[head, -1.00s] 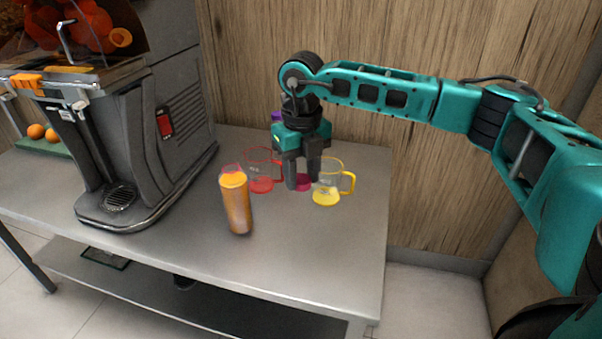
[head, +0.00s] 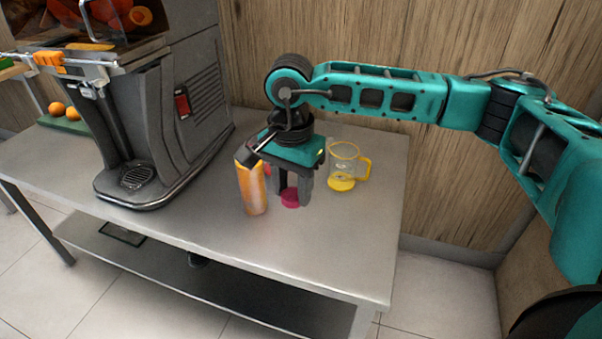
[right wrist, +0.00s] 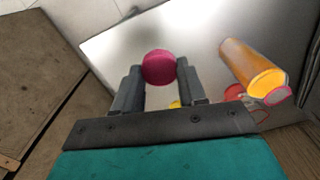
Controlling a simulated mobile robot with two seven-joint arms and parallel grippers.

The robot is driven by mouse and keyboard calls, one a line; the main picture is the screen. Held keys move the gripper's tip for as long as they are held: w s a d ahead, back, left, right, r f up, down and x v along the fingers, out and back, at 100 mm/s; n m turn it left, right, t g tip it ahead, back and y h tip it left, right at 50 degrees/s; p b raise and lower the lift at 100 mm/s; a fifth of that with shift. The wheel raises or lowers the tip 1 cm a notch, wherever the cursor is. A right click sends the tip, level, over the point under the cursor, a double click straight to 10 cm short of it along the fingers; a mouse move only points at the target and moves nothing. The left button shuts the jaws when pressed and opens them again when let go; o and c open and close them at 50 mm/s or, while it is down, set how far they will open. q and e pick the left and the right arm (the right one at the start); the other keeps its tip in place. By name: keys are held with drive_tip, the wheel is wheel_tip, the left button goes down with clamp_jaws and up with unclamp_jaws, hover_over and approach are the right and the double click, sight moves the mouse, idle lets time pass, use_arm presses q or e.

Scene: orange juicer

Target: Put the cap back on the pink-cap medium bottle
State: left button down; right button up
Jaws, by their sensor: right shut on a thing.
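The pink cap (head: 290,199) is between the fingertips of my right gripper (head: 291,189), which is shut on it and pointing down. In the right wrist view the cap (right wrist: 158,67) shows as a round pink disc between the two fingers. The bottle (head: 252,191), tall and full of orange juice, stands upright and uncapped on the steel table, just left of the gripper and apart from the cap. In the right wrist view the bottle (right wrist: 250,66) is at the right, with a pink rim at its mouth. My left gripper is out of view.
A yellow measuring jug (head: 342,184) stands right of the gripper. A red jug (right wrist: 235,92) is mostly hidden behind the gripper in the head view. The grey juicer (head: 165,120) stands at the left. The table's front right (head: 335,255) is clear.

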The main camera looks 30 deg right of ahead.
drive_tip(key=n, duration=0.1)
drive_tip(key=a+n, duration=0.1)
drive_tip(key=n, duration=0.1)
drive_tip(key=s+n, duration=0.1)
drive_tip(key=n, duration=0.1)
drive_tip(key=shift+s+a+f, duration=0.1)
drive_tip(key=shift+a, duration=0.2)
drive_tip(key=n, duration=0.2)
drive_tip(key=s+a+n, duration=0.1)
drive_tip(key=n, duration=0.4)
drive_tip(key=shift+s+a, duration=0.2)
drive_tip(key=shift+a, duration=0.15)
